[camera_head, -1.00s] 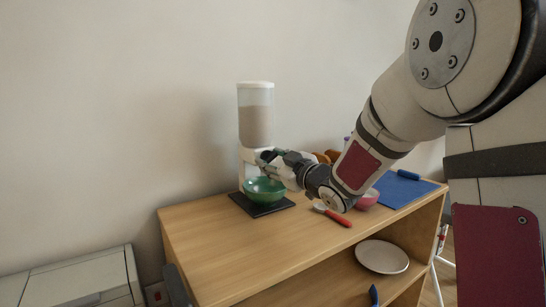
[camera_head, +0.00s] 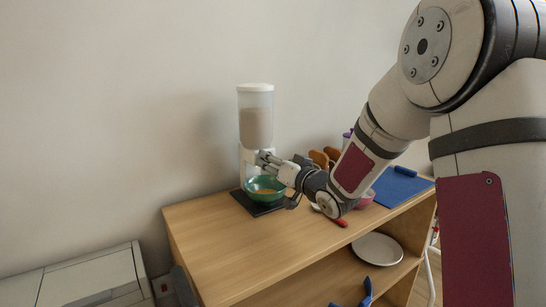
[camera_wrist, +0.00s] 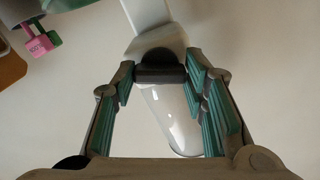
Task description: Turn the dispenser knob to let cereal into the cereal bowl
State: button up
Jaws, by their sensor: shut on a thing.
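The cereal dispenser (camera_head: 256,122) stands on the wooden cabinet top, with a clear hopper of brown cereal and a white lid. The green cereal bowl (camera_head: 251,188) sits upright under its outlet on a dark base; something brownish lies inside it. My gripper (camera_head: 261,158) is at the front of the dispenser, just above the bowl. In the wrist view, its teal-padded fingers are shut on the dark dispenser knob (camera_wrist: 160,74), in front of the white dispenser body (camera_wrist: 160,39). The head view shows the knob poorly, as my fingers cover it.
A red-handled utensil (camera_head: 341,222), a partly hidden pink bowl (camera_head: 367,198) and a blue mat (camera_head: 400,188) lie to the right on the cabinet top (camera_head: 235,236). A white plate (camera_head: 377,249) is on the shelf below. The cabinet top's front left is clear.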

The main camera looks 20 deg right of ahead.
jog(key=shift+m+p, duration=0.35)
jog(key=shift+m, duration=0.35)
jog(key=o, duration=1.2)
jog(key=shift+c, duration=0.2)
jog(key=shift+s, duration=0.1)
jog(key=v, duration=1.1)
jog(key=shift+s, duration=0.35)
jog(key=shift+d, duration=0.15)
